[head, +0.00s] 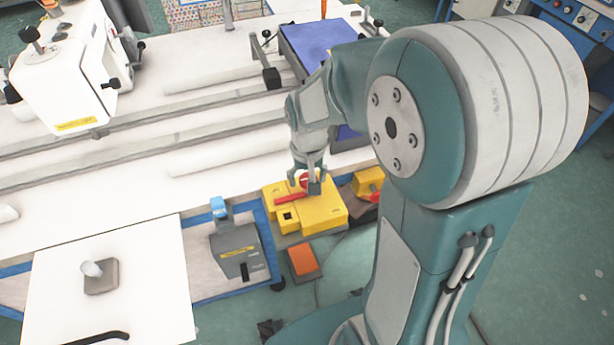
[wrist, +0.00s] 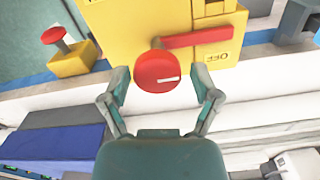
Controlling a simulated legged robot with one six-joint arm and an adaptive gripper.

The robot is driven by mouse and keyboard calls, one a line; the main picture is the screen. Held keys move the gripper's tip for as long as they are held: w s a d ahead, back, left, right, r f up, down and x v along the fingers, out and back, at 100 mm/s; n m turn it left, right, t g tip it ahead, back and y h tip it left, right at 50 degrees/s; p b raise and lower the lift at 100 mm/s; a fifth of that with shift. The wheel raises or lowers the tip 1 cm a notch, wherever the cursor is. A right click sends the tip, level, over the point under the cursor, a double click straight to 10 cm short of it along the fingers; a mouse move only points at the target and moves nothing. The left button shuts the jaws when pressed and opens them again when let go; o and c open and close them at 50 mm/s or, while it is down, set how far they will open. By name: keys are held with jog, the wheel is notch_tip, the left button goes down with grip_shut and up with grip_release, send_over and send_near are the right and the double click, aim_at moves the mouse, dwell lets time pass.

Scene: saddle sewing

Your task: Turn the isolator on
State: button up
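The isolator is a yellow box (head: 322,212) with a red round knob (wrist: 157,73) and a red bar (wrist: 197,39) beside it. The wrist view shows the yellow box (wrist: 125,32) with a label that appears to read OFF, upside down, near the bar. A white mark shows on the knob's face. My gripper (wrist: 160,78) is open, with one finger on each side of the knob and visible gaps. In the head view my gripper (head: 307,184) is over the box and partly hides the knob.
A yellow block with a red button (wrist: 54,36) stands beside the isolator. A grey box with a blue top (head: 238,250) stands left of it in the head view. A white sewing machine (head: 75,65) is at upper left, and a blue panel (head: 315,42) lies behind my arm.

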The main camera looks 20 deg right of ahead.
jog(key=shift+d, duration=0.15)
grip_shut()
jog(key=shift+n, duration=0.4)
jog(key=n, duration=0.3)
jog(key=shift+n, duration=0.4)
jog(key=n, duration=0.4)
jog(key=shift+s, duration=0.1)
jog(key=n, duration=0.9)
jog(key=shift+n, duration=0.3)
